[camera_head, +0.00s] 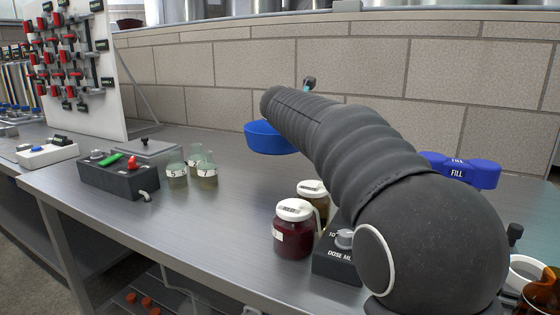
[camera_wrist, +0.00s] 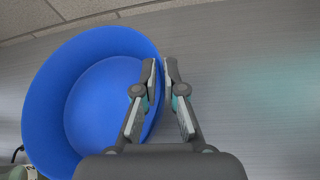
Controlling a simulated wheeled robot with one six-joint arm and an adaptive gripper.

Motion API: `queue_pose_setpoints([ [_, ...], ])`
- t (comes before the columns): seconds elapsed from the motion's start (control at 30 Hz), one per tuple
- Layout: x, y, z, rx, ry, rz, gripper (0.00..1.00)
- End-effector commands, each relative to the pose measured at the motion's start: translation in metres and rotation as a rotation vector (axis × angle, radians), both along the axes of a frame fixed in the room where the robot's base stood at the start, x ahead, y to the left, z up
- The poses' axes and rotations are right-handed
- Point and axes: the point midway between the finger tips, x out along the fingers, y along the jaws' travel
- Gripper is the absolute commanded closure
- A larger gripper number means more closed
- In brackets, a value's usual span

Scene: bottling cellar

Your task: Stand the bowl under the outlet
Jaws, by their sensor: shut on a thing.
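The blue bowl (camera_head: 268,138) shows left of my arm's far end, in front of the brick wall. In the wrist view the bowl (camera_wrist: 100,100) is seen from above, looks empty, and fills the left side. My gripper (camera_wrist: 162,72) is shut on its right rim, with one finger inside and one outside. The bowl seems to be above the bench, but I cannot tell how high. My arm hides most of the gripper in the head view. I cannot make out an outlet; a dosing box marked DOSE ML (camera_head: 338,262) is partly behind my arm.
A red jar with a white lid (camera_head: 294,230) and a second jar (camera_head: 312,190) stand near the dosing box. Glass beakers (camera_head: 178,172) and a dark control box (camera_head: 118,176) are at left. Blue FILL-marked parts (camera_head: 457,172) are at right. The middle of the metal bench (camera_head: 200,225) is clear.

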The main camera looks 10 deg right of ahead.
Motion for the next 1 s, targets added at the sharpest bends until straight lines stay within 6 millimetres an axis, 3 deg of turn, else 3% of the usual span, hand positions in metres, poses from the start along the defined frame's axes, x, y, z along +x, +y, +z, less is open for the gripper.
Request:
queue_pose_setpoints([
  [0.2, 0.005, 0.044, -0.026, -0.001, 0.002, 0.005, 1.00],
  [0.37, 0.007, 0.063, -0.037, 0.000, 0.000, 0.002, 1.00],
  [0.57, 0.008, 0.067, -0.045, 0.000, 0.000, 0.001, 1.00],
  [0.8, 0.008, 0.067, -0.077, 0.000, 0.001, 0.001, 1.00],
  [1.0, 0.008, 0.067, -0.079, 0.001, -0.002, 0.000, 1.00],
])
